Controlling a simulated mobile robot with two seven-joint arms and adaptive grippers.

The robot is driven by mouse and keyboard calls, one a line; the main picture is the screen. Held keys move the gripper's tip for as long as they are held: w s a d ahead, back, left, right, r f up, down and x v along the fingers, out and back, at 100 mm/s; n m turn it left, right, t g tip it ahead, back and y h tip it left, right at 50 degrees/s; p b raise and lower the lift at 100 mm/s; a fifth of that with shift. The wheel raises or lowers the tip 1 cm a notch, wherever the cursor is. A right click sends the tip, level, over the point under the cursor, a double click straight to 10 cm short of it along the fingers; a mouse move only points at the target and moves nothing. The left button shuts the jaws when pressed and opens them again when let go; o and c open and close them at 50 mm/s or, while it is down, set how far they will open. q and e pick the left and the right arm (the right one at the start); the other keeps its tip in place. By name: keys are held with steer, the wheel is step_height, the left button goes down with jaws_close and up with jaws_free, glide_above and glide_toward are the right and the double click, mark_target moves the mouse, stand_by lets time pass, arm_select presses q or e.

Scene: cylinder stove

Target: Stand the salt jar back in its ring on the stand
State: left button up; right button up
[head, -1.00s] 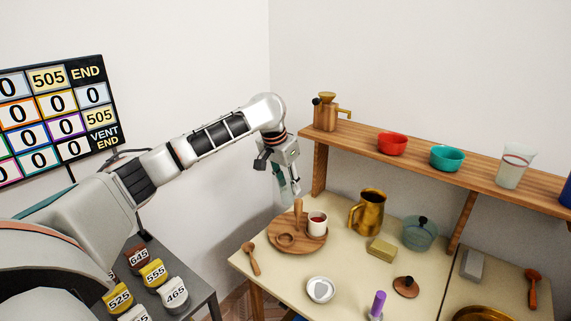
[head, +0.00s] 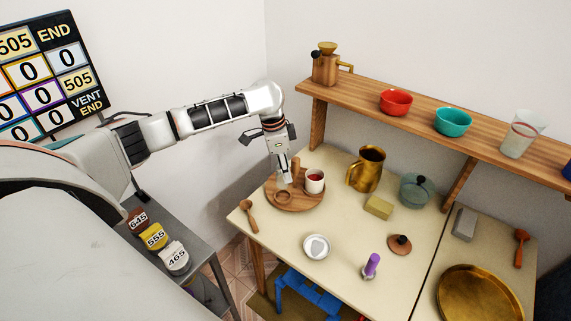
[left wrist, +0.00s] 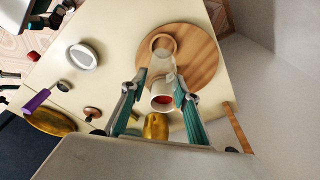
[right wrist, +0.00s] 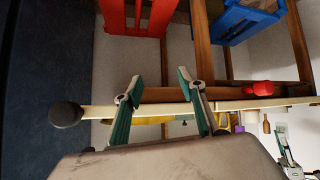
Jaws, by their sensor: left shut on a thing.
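The round wooden stand (head: 305,203) is at the table's back left, with an upright handle. A white jar with red contents (head: 315,182) stands on its right side. The stand's ring (head: 282,197) looks empty at the front left. My left gripper (head: 285,176) is above the stand. In the left wrist view my left gripper (left wrist: 159,80) is shut on the pale, see-through salt jar (left wrist: 160,66), which hangs beside the ring (left wrist: 162,42). Its gap to the ring is hard to tell. My right gripper (right wrist: 160,86) is open and empty in the right wrist view.
A wooden spoon (head: 248,215), a white dish (head: 317,247), a yellow block (head: 379,207) and a brass jug (head: 367,170) are on the table around the stand. A wooden shelf (head: 430,128) with bowls runs above the back. A red stool (right wrist: 137,15) shows near the right gripper.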

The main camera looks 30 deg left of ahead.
arm_select(q)
steer(key=shift+f, duration=1.45)
steer(key=f+b, duration=0.1)
steer(key=b, duration=0.3)
steer(key=shift+w+f, duration=0.1)
steer(key=shift+f, duration=0.25)
steer(key=shift+f+b, duration=0.25)
steer(key=shift+b, duration=0.2)
steer(key=shift+f+b, duration=0.15)
steer(key=shift+b, duration=0.4)
arm_select(e)
steer(key=shift+t+y, duration=0.3)
steer(key=shift+y, duration=0.1)
steer(key=a+f, duration=0.1)
steer(key=w+a+f, duration=0.1)
steer(key=shift+w+a+f, duration=0.2)
steer(key=shift+a+f, duration=0.1)
steer(key=shift+a, duration=0.05)
steer(key=shift+d, duration=0.1)
arm_select(q)
steer(key=shift+f, duration=0.1)
arm_select(e)
steer(key=shift+s+d+f, duration=0.1)
steer(key=shift+f, duration=0.1)
